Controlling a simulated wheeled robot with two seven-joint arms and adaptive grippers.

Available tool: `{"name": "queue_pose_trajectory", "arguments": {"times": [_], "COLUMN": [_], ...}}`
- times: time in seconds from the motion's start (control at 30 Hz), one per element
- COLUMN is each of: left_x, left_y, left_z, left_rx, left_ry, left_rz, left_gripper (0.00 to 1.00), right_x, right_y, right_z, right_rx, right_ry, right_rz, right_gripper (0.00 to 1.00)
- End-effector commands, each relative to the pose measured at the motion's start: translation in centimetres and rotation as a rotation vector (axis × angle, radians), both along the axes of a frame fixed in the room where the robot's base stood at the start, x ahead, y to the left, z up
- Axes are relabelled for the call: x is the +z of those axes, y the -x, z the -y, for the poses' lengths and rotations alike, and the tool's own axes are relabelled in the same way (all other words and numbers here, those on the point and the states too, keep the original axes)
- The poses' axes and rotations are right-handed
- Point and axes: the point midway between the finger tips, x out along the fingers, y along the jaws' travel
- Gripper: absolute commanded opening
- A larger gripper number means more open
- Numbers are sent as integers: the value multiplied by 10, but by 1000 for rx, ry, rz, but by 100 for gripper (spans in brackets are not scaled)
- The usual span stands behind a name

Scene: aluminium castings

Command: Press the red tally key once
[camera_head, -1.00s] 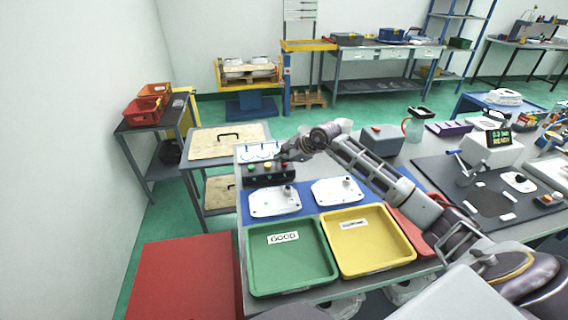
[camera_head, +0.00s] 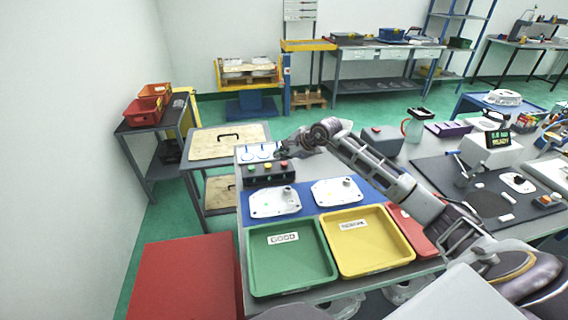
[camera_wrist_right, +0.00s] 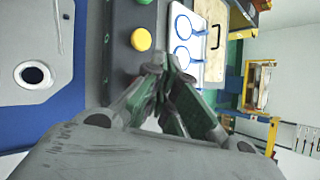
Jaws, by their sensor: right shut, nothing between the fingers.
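The dark tally box (camera_head: 270,174) stands at the back left of the bench, with a green, a yellow and a red key in a row. The red tally key (camera_head: 283,165) is at the right end of the row. My right gripper (camera_head: 281,153) is shut and empty, just above and behind the red key, with a small gap showing. In the right wrist view the gripper (camera_wrist_right: 156,66) is shut beside the yellow key (camera_wrist_right: 141,39); the red key is hidden there behind the fingers. My left gripper is not in view.
White castings (camera_head: 274,201) lie on the blue mat (camera_head: 309,208) in front of the box. Green (camera_head: 252,286), yellow (camera_head: 398,257) and red trays line the front edge. A white panel with blue rings (camera_head: 255,152) lies behind the box. A grey box (camera_head: 382,141) stands right.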

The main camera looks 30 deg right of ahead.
Motion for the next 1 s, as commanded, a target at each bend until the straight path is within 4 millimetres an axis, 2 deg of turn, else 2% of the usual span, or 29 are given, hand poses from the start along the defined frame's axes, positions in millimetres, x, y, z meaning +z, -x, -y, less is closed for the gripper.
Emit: {"name": "queue_pose_trajectory", "arguments": {"times": [0.37, 1.0], "left_x": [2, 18], "left_y": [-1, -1], "left_z": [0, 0], "left_rx": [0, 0], "left_ry": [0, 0], "left_rz": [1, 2], "left_gripper": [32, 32], "right_x": [3, 42], "right_y": [0, 0], "right_z": [0, 0], "right_rx": [1, 1], "right_ry": [1, 1], "right_rz": [0, 0], "right_gripper": [0, 0]}}
